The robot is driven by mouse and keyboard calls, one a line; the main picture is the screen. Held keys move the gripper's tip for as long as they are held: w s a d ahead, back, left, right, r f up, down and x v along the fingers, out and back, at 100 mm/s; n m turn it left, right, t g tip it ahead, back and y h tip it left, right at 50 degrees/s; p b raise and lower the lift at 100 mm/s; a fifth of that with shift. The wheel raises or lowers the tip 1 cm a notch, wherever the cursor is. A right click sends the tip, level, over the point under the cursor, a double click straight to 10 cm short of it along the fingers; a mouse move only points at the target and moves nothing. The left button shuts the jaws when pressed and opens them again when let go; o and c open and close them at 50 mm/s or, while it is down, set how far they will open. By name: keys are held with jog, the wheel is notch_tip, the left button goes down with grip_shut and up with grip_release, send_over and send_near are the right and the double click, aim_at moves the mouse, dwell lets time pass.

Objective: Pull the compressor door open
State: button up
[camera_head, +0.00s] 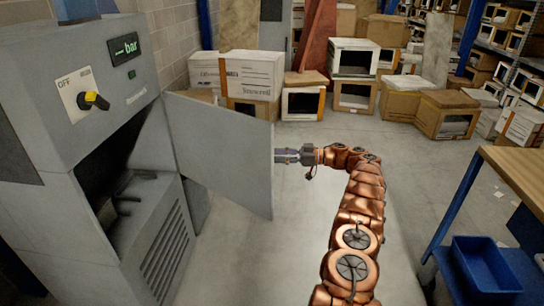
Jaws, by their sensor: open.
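The grey compressor (100,225) stands at the left, with an OFF switch and a display on its upper front. Its flat grey door (222,150) stands swung well out from the body, and the dark compartment (120,175) behind it shows. My copper arm comes up from the lower right. My gripper (279,156) is at the door's outer right edge. It is open; its fingertips are small and partly hidden by the door, so I cannot tell whether they touch it.
A workbench (515,165) with a blue frame and a blue bin (487,265) stands at the right. Cardboard boxes (440,112) and racks fill the back. The floor (300,215) between the door and my arm is clear.

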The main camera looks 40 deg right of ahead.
jog(key=shift+v, duration=1.25)
